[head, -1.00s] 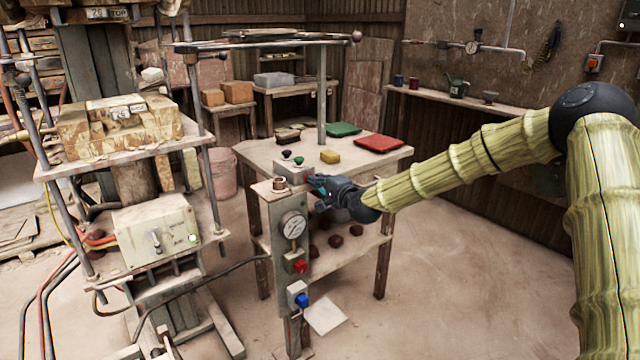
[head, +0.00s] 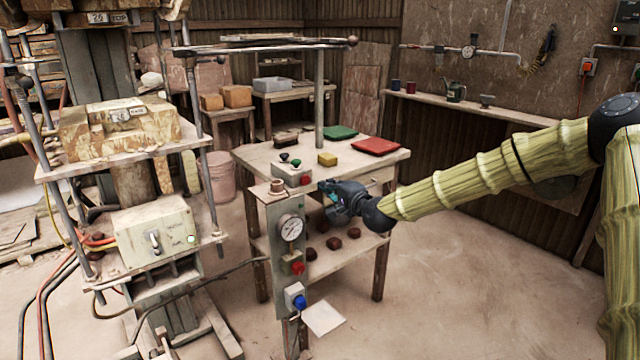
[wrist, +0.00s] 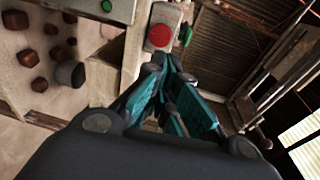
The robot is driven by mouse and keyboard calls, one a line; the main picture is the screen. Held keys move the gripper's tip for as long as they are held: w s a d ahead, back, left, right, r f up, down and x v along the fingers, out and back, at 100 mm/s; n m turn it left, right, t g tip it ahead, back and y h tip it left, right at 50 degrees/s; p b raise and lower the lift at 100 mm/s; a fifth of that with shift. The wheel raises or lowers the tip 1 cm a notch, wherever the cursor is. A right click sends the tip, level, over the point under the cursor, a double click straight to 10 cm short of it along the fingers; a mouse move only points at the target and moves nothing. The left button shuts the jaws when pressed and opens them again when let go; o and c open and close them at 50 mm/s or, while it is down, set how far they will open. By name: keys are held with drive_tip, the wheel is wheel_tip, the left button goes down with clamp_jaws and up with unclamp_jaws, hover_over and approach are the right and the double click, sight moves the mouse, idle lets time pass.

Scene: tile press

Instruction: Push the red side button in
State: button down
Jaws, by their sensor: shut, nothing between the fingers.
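A pale control box (head: 285,175) stands on the worktable. Its red side button (head: 306,180) is on the face toward my gripper. In the wrist view the red side button (wrist: 160,35) is a round red disc on the box's light face, just beyond the fingertips. My gripper (head: 327,187) is just right of the button in the head view, its fingers shut and empty. The fingertips also show in the wrist view (wrist: 166,62). A small gap seems to lie between fingertips and button; I cannot judge its depth.
A yellow block (head: 327,159), green tray (head: 340,132) and red tray (head: 376,146) lie behind on the table. A gauge post (head: 283,259) with another red button (head: 297,268) and a blue one (head: 299,301) stands in front.

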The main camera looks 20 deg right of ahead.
drive_tip(key=v, duration=0.7)
drive_tip(key=shift+a+f, duration=0.15)
drive_tip(key=shift+a, duration=0.25)
drive_tip(key=shift+s, duration=0.15)
drive_tip(key=s+a+f+n+g, duration=0.25)
drive_tip(key=s+a+f, duration=0.2)
drive_tip(key=f, duration=0.55)
drive_tip(key=s+a+f+n+g, duration=0.25)
drive_tip(key=s+a+f, duration=0.2)
drive_tip(key=f, duration=0.65)
drive_tip(key=s+a+f+n+g+h, duration=0.1)
drive_tip(key=s+f+n+g, duration=0.15)
drive_tip(key=s+f, duration=0.6)
drive_tip(key=s+a+f+n+g, duration=0.1)
drive_tip(key=s+f+g, duration=0.2)
drive_tip(key=s+f, duration=0.55)
drive_tip(key=s+d+f+n+g+h, duration=0.25)
drive_tip(key=s+f, duration=0.25)
drive_tip(key=s, duration=0.9)
drive_tip(key=s+d+f+n+g+h, duration=0.1)
drive_tip(key=s+d+f+n+g, duration=0.3)
drive_tip(key=s, duration=0.9)
wheel_tip(320, 180, up, 13)
drive_tip(key=a+p, duration=0.2)
drive_tip(key=p, duration=1.2)
drive_tip(key=shift+s+t, duration=0.3)
drive_tip(key=shift+s, duration=0.2)
